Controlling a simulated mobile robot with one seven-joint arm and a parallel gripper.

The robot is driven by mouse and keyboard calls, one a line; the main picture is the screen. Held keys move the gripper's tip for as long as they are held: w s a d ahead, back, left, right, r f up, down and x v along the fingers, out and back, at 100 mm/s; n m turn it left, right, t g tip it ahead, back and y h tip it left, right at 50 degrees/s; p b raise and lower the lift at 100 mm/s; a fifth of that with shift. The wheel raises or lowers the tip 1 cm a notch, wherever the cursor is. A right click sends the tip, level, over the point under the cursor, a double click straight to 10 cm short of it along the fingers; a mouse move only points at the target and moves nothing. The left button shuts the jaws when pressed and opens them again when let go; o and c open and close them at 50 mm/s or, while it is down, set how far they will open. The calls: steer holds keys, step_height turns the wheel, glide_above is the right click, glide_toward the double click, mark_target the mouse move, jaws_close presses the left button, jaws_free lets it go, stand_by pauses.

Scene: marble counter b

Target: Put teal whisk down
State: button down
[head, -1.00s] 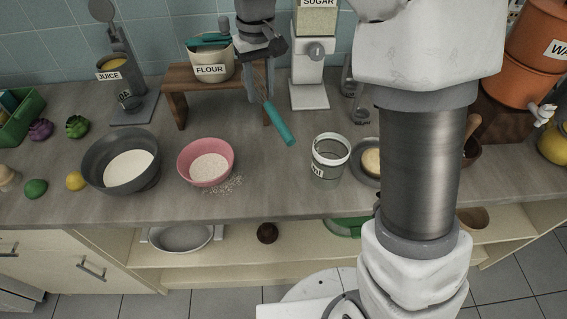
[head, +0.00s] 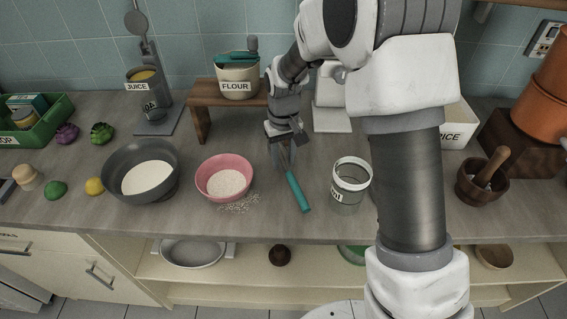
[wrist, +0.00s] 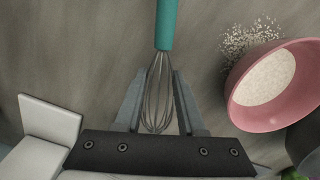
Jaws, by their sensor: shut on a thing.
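The teal whisk (head: 298,190) has a teal handle and a grey wire head. My gripper (head: 283,155) is shut on its wire head, low over the counter between the pink bowl and the glass jar. In the wrist view the wires of the whisk (wrist: 159,92) lie between the two fingers of my gripper (wrist: 158,105), and the handle points away to the top edge. I cannot tell whether the whisk touches the counter (head: 265,222).
The pink bowl (head: 224,178) of white grains stands left of the whisk, with spilled grains (head: 240,203) beside it. A glass jar (head: 350,185) stands to the right. A wooden riser (head: 201,122) bears the flour tub (head: 238,78) behind. Bare counter lies around the handle.

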mark_target(283, 159)
steer(key=shift+f, duration=0.9)
steer(key=shift+f, duration=0.1)
steer(key=c, duration=0.5)
jaws_free()
steer(key=shift+f, duration=0.1)
step_height(283, 159, up, 12)
steer(key=p, duration=0.1)
steer(key=s+d+r+m+t, duration=0.2)
steer(key=s+d+r+t, duration=0.1)
steer(key=s+d+r, duration=0.65)
steer(key=s+d+r+m+t, duration=0.1)
steer(key=s+d, duration=0.1)
steer(key=s, duration=0.5)
steer(key=s+d+r+m+t, duration=0.1)
steer(key=s+d+r, duration=0.1)
steer(key=s, duration=0.5)
steer(key=shift+t, duration=0.3)
